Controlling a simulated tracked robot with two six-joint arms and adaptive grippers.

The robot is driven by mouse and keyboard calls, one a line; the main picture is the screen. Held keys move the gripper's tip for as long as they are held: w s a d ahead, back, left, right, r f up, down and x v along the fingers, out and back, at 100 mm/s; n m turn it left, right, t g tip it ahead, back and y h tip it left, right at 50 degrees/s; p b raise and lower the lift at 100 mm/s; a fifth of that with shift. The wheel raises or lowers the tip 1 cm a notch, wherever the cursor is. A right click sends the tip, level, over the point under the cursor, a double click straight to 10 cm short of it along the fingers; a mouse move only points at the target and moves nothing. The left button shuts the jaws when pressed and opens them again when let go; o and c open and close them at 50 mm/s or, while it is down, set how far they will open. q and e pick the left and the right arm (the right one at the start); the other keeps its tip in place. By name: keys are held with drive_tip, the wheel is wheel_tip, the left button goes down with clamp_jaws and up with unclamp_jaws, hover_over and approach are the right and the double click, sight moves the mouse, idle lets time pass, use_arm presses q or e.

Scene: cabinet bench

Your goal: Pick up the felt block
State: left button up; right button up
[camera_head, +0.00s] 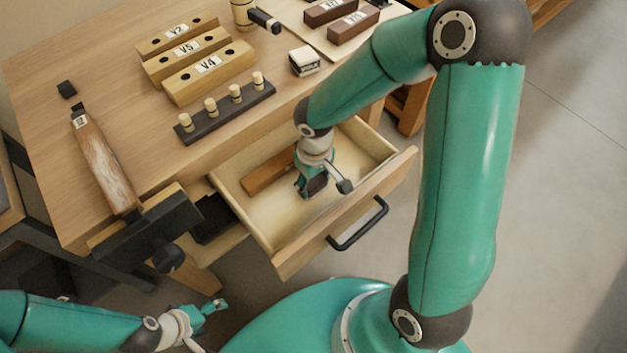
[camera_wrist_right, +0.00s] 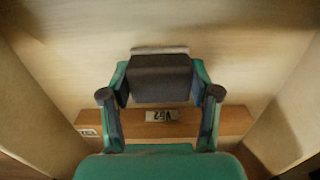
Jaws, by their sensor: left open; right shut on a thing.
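The felt block (camera_wrist_right: 160,78) is a dark grey block with a pale strip along its far edge. My right gripper (camera_head: 314,186) reaches down into the open drawer (camera_head: 345,150) and is shut on it. In the right wrist view, the fingers (camera_wrist_right: 160,95) press on the block's two sides. The head view shows only a dark patch of the block (camera_head: 317,184) between the fingers. I cannot tell whether it touches the drawer floor. My left gripper (camera_head: 206,322) is open and empty, low at the bottom left, away from the drawer.
A brown wooden bar (camera_head: 266,172) with a label lies in the drawer beside my right gripper. The drawer front has a black handle (camera_head: 358,224). The bench top holds labelled wooden blocks (camera_head: 208,72), a dark peg rack (camera_head: 226,112), a small white-topped block (camera_head: 304,61) and a vise (camera_head: 150,232).

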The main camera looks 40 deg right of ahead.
sight(314, 180)
wheel_tip(314, 180, up, 20)
drive_tip(key=p, duration=0.3)
